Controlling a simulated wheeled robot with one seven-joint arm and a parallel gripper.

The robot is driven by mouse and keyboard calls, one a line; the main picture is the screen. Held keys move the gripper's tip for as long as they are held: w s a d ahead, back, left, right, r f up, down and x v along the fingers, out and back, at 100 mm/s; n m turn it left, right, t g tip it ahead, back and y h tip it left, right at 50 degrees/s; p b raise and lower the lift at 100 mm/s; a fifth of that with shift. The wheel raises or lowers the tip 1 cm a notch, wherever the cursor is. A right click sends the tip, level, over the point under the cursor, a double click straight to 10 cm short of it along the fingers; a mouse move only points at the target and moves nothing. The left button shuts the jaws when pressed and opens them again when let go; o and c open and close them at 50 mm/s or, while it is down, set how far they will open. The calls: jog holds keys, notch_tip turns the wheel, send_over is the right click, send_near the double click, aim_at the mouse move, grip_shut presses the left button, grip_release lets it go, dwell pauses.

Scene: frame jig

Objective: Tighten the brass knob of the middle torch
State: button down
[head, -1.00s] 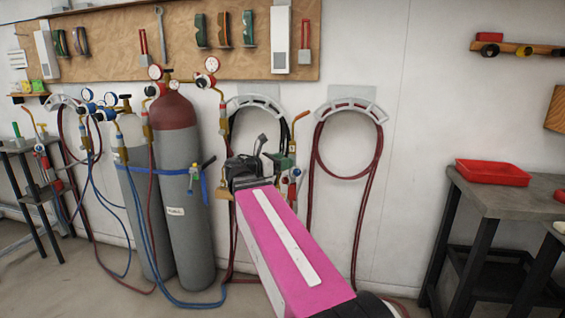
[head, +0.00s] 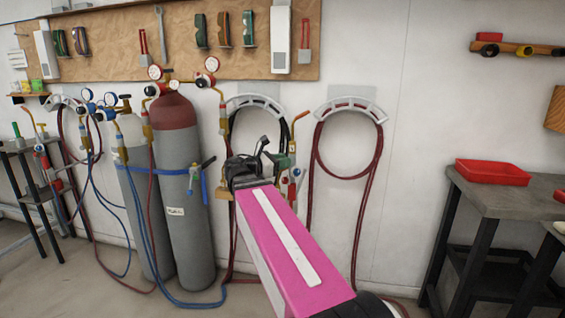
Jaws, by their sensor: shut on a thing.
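My gripper (head: 262,156) is dark and sits past the end of my pink arm link, in front of the wall. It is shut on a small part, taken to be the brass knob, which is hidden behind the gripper. A torch with a curved copper-coloured tip (head: 299,118) stands just right of the gripper, with green, blue and red parts below. Another torch (head: 41,155) is at the far left. Which torch the gripper touches cannot be told.
Two tall gas cylinders (head: 187,225) stand left of my arm, held by a blue strap. Hoses hang on wall hooks (head: 350,107) behind. A workbench (head: 520,205) with a red tray (head: 492,171) is at the right. Floor between cylinders and bench is partly open.

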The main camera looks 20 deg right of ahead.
jog(key=c, duration=0.9)
grip_release()
jog(key=shift+c, duration=0.2)
jog(key=s+a, duration=0.1)
jog(key=a, duration=0.9)
jog(key=shift+s+a, duration=0.3)
jog(key=shift+a, duration=0.05)
